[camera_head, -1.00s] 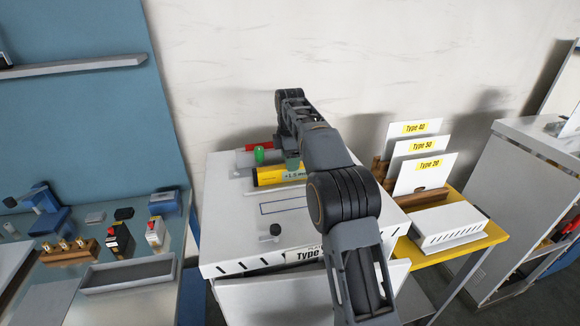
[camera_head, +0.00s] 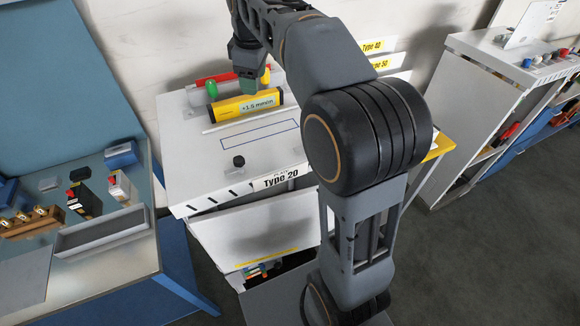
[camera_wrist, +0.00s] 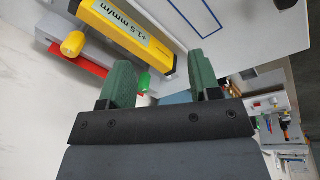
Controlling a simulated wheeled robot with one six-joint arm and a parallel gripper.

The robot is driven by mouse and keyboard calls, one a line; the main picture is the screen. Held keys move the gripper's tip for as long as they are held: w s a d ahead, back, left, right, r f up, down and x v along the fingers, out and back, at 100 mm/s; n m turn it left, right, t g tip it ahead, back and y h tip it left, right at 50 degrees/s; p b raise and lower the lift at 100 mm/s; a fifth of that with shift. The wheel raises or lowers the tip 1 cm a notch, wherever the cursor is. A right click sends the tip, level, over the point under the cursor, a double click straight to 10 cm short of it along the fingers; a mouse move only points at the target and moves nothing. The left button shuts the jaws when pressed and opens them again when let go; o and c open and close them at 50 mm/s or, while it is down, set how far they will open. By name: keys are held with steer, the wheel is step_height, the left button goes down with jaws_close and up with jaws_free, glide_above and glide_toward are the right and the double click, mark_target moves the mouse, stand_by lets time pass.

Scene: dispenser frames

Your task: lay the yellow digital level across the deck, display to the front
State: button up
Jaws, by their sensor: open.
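The yellow digital level (camera_head: 228,110) lies on the white deck (camera_head: 190,160), behind a blue-outlined rectangle (camera_head: 258,137). Its light display, reading +1.5 mm/m, shows towards the front in the head view. A thin pale strip (camera_head: 225,125) lies just in front of it.
A green knob (camera_head: 212,89) and a red bar (camera_head: 215,77) are behind the level. A small black knob (camera_head: 238,161) stands at the deck's front, above the Type 20 label (camera_head: 282,178). A workbench with a grey tray (camera_head: 100,233) is left. The outlined rectangle is clear.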

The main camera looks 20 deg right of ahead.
steer(key=s+f+m+t, duration=0.1)
steer(key=s+f+m, duration=0.4)
steer(key=s, duration=0.5)
steer(key=s+f+m+t, duration=0.2)
steer(key=s+f+m, duration=0.3)
steer(key=s, duration=0.6)
steer(key=shift+f+m, duration=0.4)
steer(key=shift+f, duration=0.25)
